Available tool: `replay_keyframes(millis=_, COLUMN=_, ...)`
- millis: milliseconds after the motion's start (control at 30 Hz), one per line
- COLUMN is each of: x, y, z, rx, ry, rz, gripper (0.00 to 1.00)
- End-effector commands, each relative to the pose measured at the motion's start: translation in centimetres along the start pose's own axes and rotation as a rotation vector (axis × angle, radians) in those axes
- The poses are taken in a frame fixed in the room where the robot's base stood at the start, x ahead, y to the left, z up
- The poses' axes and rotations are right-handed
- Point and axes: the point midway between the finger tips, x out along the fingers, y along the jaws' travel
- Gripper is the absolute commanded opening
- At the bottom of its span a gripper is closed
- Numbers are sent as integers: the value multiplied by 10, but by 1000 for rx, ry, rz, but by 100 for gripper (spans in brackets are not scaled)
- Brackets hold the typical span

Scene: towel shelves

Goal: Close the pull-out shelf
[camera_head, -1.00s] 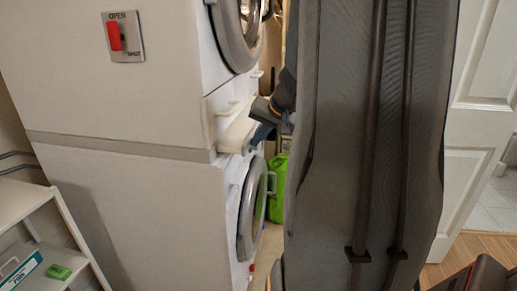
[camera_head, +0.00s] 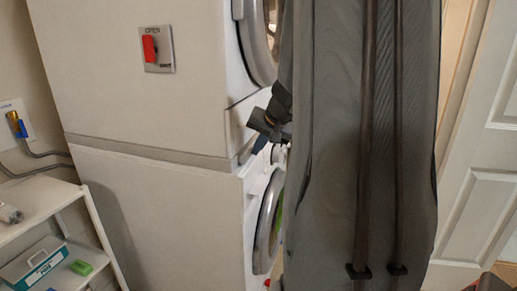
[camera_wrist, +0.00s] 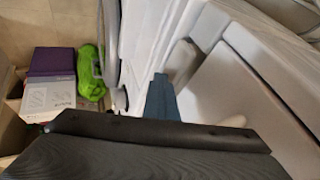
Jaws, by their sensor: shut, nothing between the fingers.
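The pull-out shelf (camera_head: 245,153) is a pale slab in the gap between the two stacked white machines. Its visible edge sits close to the machine fronts; my arm hides part of it, so I cannot tell whether it is fully in. My gripper (camera_head: 260,144) is shut and empty, with blue fingertips in front of the gap. In the wrist view the blue fingers (camera_wrist: 160,97) point at the white machine front, beside pale handle-like parts (camera_wrist: 181,60). I cannot tell whether they touch.
The lower machine's round door (camera_head: 268,222) is below the gap and the upper one (camera_head: 262,40) above. A white rack (camera_head: 50,200) stands at the left. A green bag (camera_wrist: 88,72) and boxes (camera_wrist: 50,92) are on the floor. A white door (camera_head: 490,185) is at the right.

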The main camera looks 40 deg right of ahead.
Motion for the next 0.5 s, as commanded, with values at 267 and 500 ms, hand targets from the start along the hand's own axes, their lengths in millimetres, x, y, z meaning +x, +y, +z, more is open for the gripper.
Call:
replay_keyframes(millis=267, x=-8, y=21, z=-3, rx=-3, ry=0, rz=-6, gripper=0)
replay_keyframes(millis=500, x=-58, y=25, z=-5, rx=-7, ry=3, rz=-5, gripper=0)
